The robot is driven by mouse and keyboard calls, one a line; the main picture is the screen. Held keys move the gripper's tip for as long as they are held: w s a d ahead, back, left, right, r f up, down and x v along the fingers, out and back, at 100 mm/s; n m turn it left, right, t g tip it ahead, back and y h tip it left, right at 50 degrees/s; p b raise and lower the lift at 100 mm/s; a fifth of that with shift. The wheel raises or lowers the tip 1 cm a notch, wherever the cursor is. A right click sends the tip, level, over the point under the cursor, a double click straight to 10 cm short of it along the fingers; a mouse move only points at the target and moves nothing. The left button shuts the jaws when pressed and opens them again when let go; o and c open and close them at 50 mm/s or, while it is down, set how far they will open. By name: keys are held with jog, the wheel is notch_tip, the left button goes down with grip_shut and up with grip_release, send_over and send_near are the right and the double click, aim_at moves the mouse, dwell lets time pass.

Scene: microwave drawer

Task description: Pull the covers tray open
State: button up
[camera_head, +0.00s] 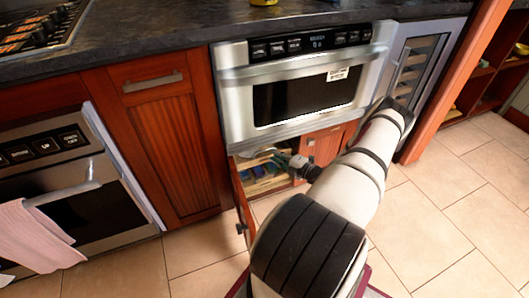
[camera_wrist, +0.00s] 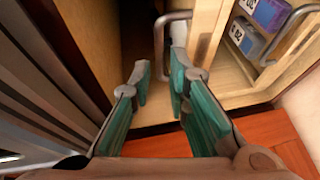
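My gripper (camera_wrist: 163,82) is open, with its two green-padded fingers apart and nothing between the pads. A vertical metal handle (camera_wrist: 160,48) on a pale wooden front stands just beyond the fingertips, roughly in line with the gap; I cannot tell whether they touch. To the right, a wooden tray (camera_wrist: 250,75) holds blue-grey boxes with white labels and has a second metal handle (camera_wrist: 290,32). No label names the covers tray. In the head view my gripper (camera_head: 288,162) reaches into the low cabinet under the microwave, beside a wooden tray (camera_head: 262,187) with blue and green things.
The cabinet's left door (camera_head: 243,208) stands open; the right door (camera_head: 322,146) looks closed. The microwave (camera_head: 305,85) overhangs the opening. An oven (camera_head: 75,190) with a pink towel (camera_head: 40,232) is at the left. The tiled floor (camera_head: 430,235) at the right is clear.

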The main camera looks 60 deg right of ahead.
aim_at(265, 150)
jog(key=b+x, duration=0.1)
jog(key=x, duration=0.6)
jog(key=shift+b, duration=0.35)
jog(key=shift+c, duration=0.5)
grip_shut()
